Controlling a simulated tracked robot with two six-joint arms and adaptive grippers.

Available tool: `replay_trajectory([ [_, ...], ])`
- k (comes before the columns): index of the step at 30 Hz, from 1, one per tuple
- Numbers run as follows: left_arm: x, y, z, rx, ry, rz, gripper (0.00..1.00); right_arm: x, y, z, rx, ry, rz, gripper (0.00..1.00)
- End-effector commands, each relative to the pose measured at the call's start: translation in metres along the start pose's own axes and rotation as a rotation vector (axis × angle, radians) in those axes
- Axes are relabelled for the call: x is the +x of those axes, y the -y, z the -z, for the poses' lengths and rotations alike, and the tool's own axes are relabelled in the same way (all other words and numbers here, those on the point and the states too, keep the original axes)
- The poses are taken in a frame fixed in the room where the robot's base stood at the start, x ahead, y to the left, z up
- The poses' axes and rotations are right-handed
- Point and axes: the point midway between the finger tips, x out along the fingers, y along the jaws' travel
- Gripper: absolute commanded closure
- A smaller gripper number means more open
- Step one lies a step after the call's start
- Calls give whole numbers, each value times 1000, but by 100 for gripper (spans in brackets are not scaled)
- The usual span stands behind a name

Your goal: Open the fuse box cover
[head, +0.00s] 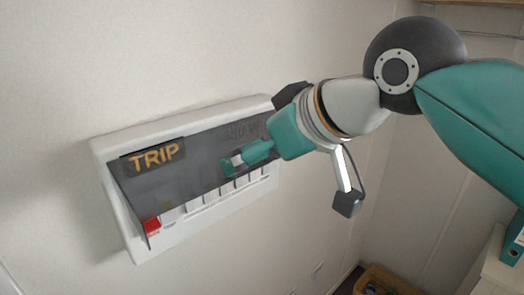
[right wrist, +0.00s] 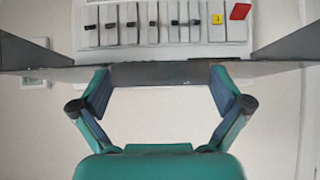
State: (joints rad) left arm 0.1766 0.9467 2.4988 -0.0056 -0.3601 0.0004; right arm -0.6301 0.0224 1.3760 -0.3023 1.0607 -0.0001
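The white fuse box (head: 215,207) is mounted on the wall in the head view. Its dark grey cover (head: 188,180) bears the word TRIP and stands partly swung out, with a row of switches and a red switch (head: 152,226) showing below its edge. My right gripper (head: 236,167) is at the cover's lower edge. In the right wrist view, the two fingers of my right gripper (right wrist: 163,85) are spread apart, their tips close to the cover's edge (right wrist: 165,73); whether they touch cannot be told. The switches (right wrist: 165,22) show beyond that edge. My left gripper is out of view.
A wooden crate (head: 388,280) with small items stands low at the bottom right. A white surface with a teal binder (head: 515,238) is at the right edge. A small white wall plate (right wrist: 34,79) shows in the right wrist view. The wall left of the fuse box is clear.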

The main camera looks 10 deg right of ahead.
Motion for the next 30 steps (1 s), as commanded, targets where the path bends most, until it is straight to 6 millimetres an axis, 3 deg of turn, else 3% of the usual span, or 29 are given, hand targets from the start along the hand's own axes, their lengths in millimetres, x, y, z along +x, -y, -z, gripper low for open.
replay_trajectory([
  [8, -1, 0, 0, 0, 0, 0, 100, -10, 0, 1, 1, -3, 0, 0],
  [21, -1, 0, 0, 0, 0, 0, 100, -90, 0, 1, 1, -5, 1, 0],
  [30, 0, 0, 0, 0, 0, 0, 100, -118, -1, 0, 1, -1, -1, 0],
])
